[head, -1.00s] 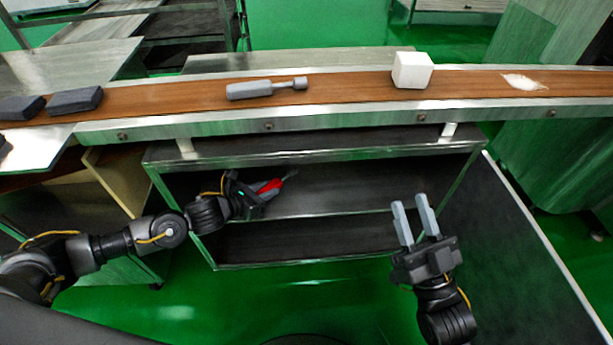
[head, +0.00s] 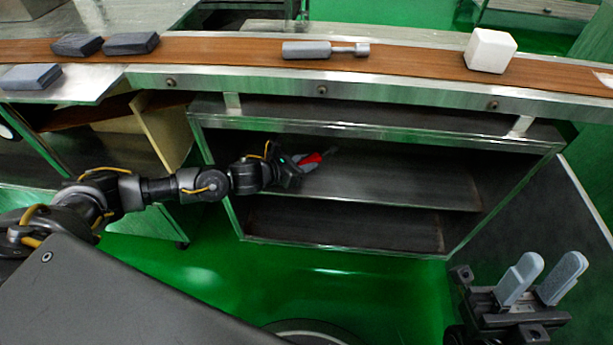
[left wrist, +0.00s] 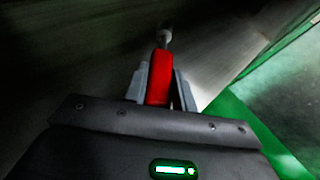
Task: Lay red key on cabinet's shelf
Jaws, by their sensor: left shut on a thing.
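The red key (head: 310,160) is held in my left gripper (head: 304,164), inside the upper opening of the metal cabinet (head: 345,247). In the left wrist view the red key (left wrist: 160,78) sits between the two grey fingers of my left gripper (left wrist: 160,88), its thin tip pointing away. The cabinet's shelf (head: 400,190) lies under and beyond the key; I cannot tell whether the key touches it. My right gripper (head: 545,278) is open and empty, in front of the cabinet's right side.
A conveyor with a brown belt (head: 420,58) runs above the cabinet. It carries a grey tool (head: 322,50), a white block (head: 490,50) and dark blocks (head: 130,43). A side table (head: 85,85) stands left. Green floor in front is free.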

